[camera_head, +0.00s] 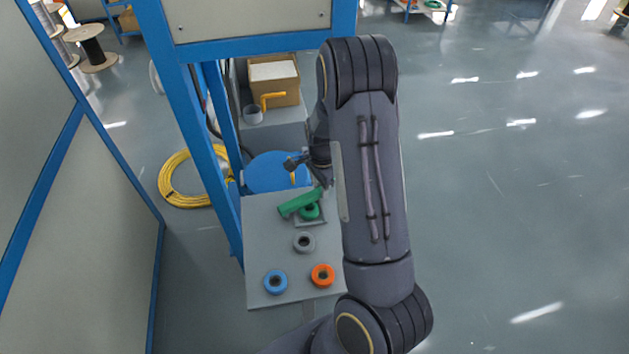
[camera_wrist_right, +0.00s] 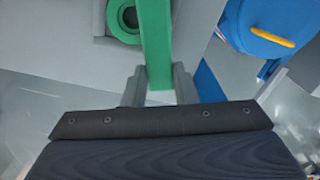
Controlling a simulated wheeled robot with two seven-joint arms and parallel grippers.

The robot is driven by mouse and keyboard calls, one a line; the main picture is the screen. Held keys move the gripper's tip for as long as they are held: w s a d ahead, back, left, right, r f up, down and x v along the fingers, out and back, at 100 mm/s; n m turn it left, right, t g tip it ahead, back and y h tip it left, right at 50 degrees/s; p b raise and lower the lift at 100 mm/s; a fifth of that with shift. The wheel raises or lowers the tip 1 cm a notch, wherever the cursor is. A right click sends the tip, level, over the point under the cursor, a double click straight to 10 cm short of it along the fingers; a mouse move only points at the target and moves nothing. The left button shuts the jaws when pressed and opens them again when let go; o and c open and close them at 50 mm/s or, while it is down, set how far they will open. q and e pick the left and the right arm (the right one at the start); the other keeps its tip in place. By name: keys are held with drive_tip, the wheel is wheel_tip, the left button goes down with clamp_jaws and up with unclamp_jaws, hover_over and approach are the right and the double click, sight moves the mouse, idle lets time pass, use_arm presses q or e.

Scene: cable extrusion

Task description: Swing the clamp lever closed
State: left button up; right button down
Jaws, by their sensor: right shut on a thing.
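The green clamp lever (camera_head: 296,204) lies slantwise over the far part of the grey tabletop, above a green ring (camera_head: 310,212). In the right wrist view the green lever (camera_wrist_right: 156,45) runs down between the two grey fingers of my right gripper (camera_wrist_right: 160,88), which is shut on it. In the head view my right gripper (camera_head: 325,184) is at the lever's far right end, partly hidden by my own arm. The green ring (camera_wrist_right: 124,20) shows just left of the lever in the wrist view. My left gripper is not in view.
On the grey tabletop (camera_head: 258,240) are a grey ring (camera_head: 304,242), a blue ring (camera_head: 276,281) and an orange ring (camera_head: 322,275). A blue disc (camera_head: 268,174) is just behind. Blue frame posts (camera_head: 185,110) rise at the left. The floor at right is open.

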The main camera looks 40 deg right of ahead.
drive_tip(key=shift+s+a+r+m, duration=0.1)
drive_tip(key=shift+s+a+m, duration=0.05)
drive_tip(key=shift+s+m, duration=0.45)
drive_tip(key=shift+s+a+m, duration=0.15)
drive_tip(key=shift+s+m, duration=0.35)
drive_tip(key=shift+s, duration=0.05)
drive_tip(key=shift+s+a+m+p, duration=0.35)
drive_tip(key=shift+s+m+p, duration=0.1)
drive_tip(key=shift+s+m, duration=0.4)
drive_tip(key=c, duration=1.2)
unclamp_jaws()
drive_tip(key=shift+o, duration=0.2)
wheel_tip(320, 180, up, 8)
drive_tip(key=shift+f, duration=0.2)
